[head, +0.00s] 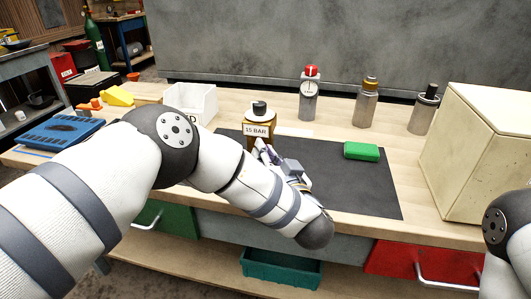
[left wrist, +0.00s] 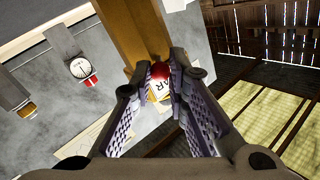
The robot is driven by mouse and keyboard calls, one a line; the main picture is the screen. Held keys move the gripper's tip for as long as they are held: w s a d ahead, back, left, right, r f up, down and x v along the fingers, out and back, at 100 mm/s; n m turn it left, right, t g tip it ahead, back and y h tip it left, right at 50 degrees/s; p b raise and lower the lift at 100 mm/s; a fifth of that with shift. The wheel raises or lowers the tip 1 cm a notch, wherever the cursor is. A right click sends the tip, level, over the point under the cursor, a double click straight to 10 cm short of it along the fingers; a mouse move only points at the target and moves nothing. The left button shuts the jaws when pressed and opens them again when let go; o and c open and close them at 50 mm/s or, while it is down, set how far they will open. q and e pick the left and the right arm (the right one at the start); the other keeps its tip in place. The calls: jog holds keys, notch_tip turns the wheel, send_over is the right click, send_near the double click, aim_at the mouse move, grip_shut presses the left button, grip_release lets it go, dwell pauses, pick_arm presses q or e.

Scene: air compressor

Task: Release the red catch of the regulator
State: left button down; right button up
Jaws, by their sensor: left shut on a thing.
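The regulator (head: 257,127) stands on the dark mat, with a brass-coloured body, a black knob on top and a white "15 BAR" label. In the left wrist view its brass body (left wrist: 138,28) runs down to my fingertips. The red catch (left wrist: 160,70) shows there between the fingertips, partly covered by them; in the head view it is hidden behind my arm. My left gripper (left wrist: 161,84) is shut on the red catch, with part of the label just below it. In the head view my left gripper (head: 268,155) is at the regulator's front, mostly hidden.
A gauge with a red cap (head: 310,93) and two more metal fittings stand behind the mat (head: 350,185). A green block (head: 361,151) lies on the mat. A white bin (head: 190,101) is left; a cream box (head: 485,150) blocks the right.

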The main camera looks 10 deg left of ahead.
dwell(0.3)
pick_arm(q)
jog(key=c, duration=1.5)
grip_release()
jog(key=shift+c, duration=0.2)
jog(key=v, duration=1.2)
jog(key=shift+f, duration=0.15)
